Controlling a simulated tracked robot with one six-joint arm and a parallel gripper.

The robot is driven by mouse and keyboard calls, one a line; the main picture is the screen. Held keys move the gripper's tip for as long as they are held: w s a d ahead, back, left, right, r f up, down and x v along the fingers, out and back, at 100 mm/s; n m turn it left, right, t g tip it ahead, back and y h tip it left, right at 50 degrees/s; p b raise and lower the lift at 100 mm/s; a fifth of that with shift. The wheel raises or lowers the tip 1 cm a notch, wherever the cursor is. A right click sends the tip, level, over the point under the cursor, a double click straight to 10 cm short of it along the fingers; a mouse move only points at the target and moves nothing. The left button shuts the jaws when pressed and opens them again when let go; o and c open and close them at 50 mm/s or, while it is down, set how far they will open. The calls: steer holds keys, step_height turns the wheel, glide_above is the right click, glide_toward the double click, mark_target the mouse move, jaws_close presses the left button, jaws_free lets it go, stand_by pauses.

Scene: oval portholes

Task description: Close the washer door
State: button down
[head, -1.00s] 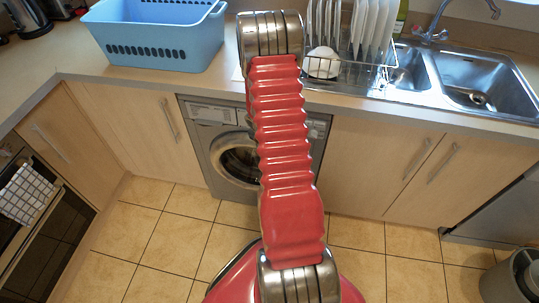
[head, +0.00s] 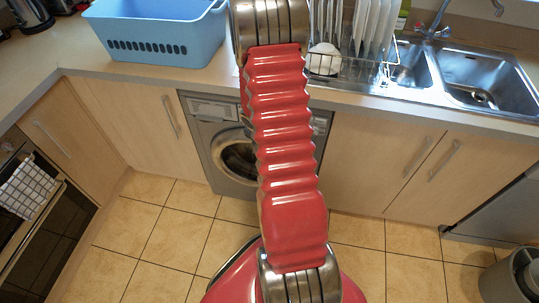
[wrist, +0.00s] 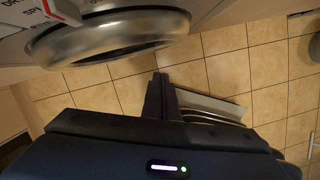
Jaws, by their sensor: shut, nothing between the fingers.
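The washer (head: 207,108) is a silver-grey front loader under the counter, partly hidden behind my red arm in the head view. Its round door (head: 235,158), with a pale ring and dark glass, shows left of the arm; its right part is hidden. In the wrist view the door's thick metal rim (wrist: 110,35) fills the upper left, near the washer's lettered panel (wrist: 73,8). I cannot tell how far the door is open. My gripper (wrist: 161,82) is shut and empty, below and right of the rim, apart from it in the picture. The head view does not show it.
Cabinets (head: 385,165) flank the washer. The worktop above holds a blue basket (head: 160,48), a dish rack (head: 350,68) and a sink (head: 485,85). A grey bin (head: 515,278) stands at lower right. The tiled floor (head: 170,235) before the washer is clear at left.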

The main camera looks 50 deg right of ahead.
steer(key=shift+s+v, duration=0.2)
steer(key=shift+v, duration=2.3)
steer(key=shift+d, duration=0.1)
steer(key=s+a+m+g+y, duration=0.1)
steer(key=s+a+m+g, duration=0.15)
steer(key=s+m, duration=0.45)
steer(key=s+a+r+m+t+y, duration=0.1)
steer(key=a+r+m+t, duration=0.6)
steer(key=a+r, duration=2.3)
step_height(320, 180, up, 2)
steer(key=m, duration=0.5)
steer(key=shift+s+a+m+t+y, duration=0.3)
steer(key=shift+s+t+y, duration=0.05)
steer(key=shift+y, duration=0.05)
